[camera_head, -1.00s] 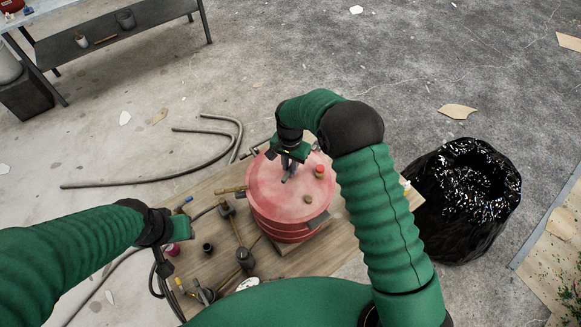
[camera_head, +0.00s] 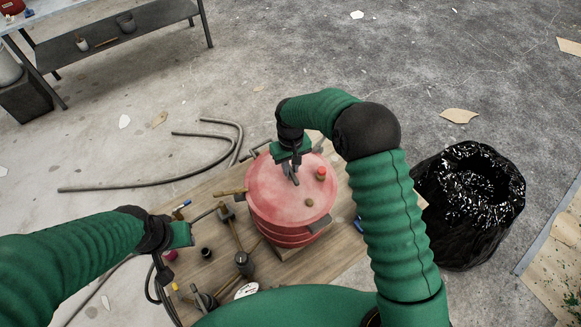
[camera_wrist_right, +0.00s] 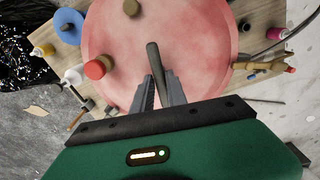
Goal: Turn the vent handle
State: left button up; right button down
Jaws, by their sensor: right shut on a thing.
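A red round pot (camera_head: 265,185) with a flat pale-red lid stands on the wooden table. My right gripper (camera_head: 294,178) reaches down over the lid. In the right wrist view its two fingers (camera_wrist_right: 160,90) are shut on the dark vent handle (camera_wrist_right: 154,60), a slim bar standing out between them over the lid. The handle's base is hidden by the fingers. A red knob (camera_head: 321,173) and a small brown knob (camera_head: 309,202) sit on the lid beside the gripper. My left gripper (camera_head: 184,235) hangs over the table's left part; its fingers are too unclear to read.
The table (camera_head: 345,225) holds several small tools and jars left of the pot. A black bag-lined bin (camera_head: 470,205) stands to the right. Grey hoses (camera_head: 150,188) lie on the floor behind left. A metal bench (camera_head: 110,45) is at the far left.

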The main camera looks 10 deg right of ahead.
aim_at(291, 170)
jog(key=shift+n, duration=0.6)
jog(key=c, duration=1.4)
grip_release()
jog(key=shift+r, duration=0.25)
notch_tip(291, 170, up, 16)
jog(key=b, duration=0.3)
jog(key=shift+r, duration=0.15)
